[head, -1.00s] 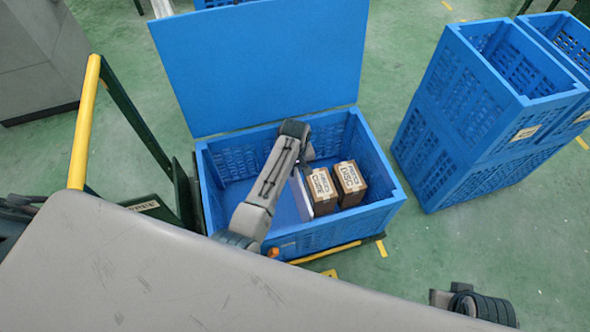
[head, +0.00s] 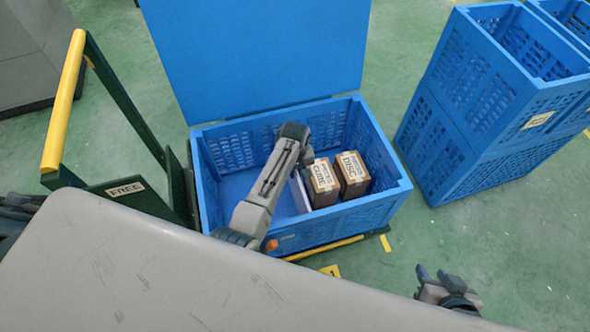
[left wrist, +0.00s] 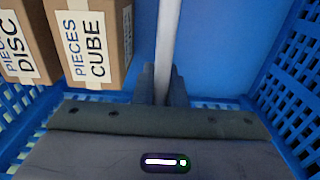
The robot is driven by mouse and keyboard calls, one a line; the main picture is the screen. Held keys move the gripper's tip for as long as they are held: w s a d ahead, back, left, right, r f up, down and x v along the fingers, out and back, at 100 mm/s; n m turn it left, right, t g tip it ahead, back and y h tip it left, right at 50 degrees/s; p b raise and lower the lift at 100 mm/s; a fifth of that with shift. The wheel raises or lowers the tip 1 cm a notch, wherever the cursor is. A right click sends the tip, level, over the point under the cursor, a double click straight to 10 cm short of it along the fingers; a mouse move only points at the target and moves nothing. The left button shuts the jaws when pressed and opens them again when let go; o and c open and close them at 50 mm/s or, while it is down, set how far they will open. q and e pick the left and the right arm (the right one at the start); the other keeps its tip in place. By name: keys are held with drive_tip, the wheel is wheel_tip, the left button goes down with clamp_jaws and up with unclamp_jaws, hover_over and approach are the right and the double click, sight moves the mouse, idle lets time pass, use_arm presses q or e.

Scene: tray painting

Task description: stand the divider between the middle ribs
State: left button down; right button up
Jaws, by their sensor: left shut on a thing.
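The divider (head: 299,192) is a thin pale panel standing on edge inside the open blue crate (head: 393,195), just left of two brown boxes. My left gripper (head: 304,164) reaches down into the crate and is shut on the divider's edge. In the left wrist view the divider (left wrist: 166,38) runs away from my left gripper (left wrist: 163,82), with the boxes to its left. I cannot make out the ribs, or whether the divider touches the floor. My right gripper (head: 434,274) is empty and open, outside the crate at the lower right.
The box marked CUBE (head: 322,184) and the box marked DISC (head: 352,175) stand side by side in the crate. The crate's left part is empty. A raised blue panel (head: 260,60) stands behind it. Stacked blue crates (head: 480,110) are at right, a yellow-handled cart (head: 64,100) at left.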

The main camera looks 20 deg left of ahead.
use_arm(q)
drive_tip(key=shift+f, duration=0.55)
use_arm(e)
drive_tip(key=shift+w+a+t, duration=0.15)
drive_tip(key=shift+a+t, duration=0.05)
drive_tip(key=shift+t, duration=0.2)
use_arm(q)
drive_tip(key=shift+f, duration=0.55)
drive_tip(key=c, duration=1.4)
unclamp_jaws()
